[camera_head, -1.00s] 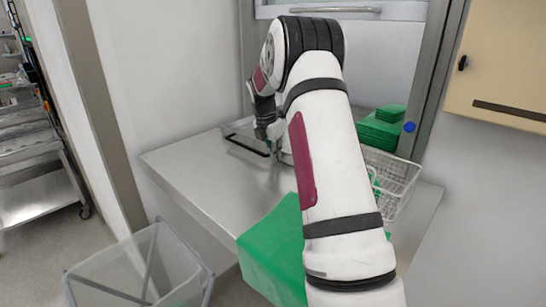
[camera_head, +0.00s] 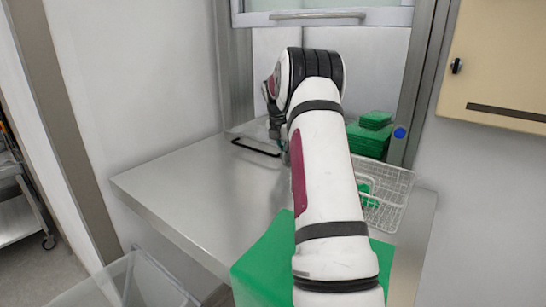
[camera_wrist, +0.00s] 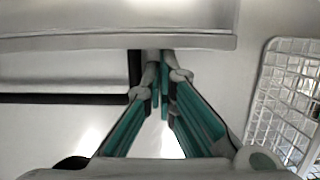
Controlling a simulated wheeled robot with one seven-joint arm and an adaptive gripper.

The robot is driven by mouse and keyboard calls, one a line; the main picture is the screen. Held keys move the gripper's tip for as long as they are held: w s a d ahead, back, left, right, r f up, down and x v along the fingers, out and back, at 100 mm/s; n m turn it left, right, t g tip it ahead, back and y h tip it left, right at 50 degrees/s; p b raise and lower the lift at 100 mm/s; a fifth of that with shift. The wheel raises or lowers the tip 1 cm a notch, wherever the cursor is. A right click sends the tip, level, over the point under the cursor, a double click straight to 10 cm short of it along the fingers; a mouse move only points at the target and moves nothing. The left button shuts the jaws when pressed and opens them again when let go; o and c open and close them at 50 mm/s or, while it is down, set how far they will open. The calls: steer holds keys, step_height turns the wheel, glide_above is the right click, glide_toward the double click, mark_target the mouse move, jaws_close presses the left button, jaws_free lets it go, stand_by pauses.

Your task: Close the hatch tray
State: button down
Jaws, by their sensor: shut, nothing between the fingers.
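The hatch tray (camera_head: 240,132) is a flat metal tray with a black handle bar (camera_head: 256,148) at its front, lying in the hatch opening at the back of the steel counter. In the wrist view its handle bar (camera_wrist: 60,98) runs in from the left and ends at a dark upright piece just left of my fingertips. My gripper (camera_wrist: 161,66) is shut and empty, its teal-padded fingers converging beside the handle's right end. I cannot tell whether they touch it. In the head view my arm hides most of the gripper and the tray's right side.
A white wire basket (camera_head: 385,195) stands on the counter (camera_head: 190,180) to the right, with green stacked items (camera_head: 370,138) behind it. The raised hatch door (camera_head: 370,17) hangs above. A green box (camera_head: 262,265) is at the counter's front. The counter's left part is clear.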

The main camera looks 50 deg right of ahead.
steer(key=d+b, duration=0.1)
steer(key=d, duration=0.1)
steer(key=d+b, duration=0.1)
steer(key=d, duration=0.1)
steer(key=w+d+b, duration=0.1)
steer(key=d, duration=0.1)
steer(key=shift+d+f+b, duration=0.2)
steer(key=shift+d+b, duration=0.55)
steer(key=shift+d, duration=0.2)
steer(key=shift+s+d+r, duration=0.2)
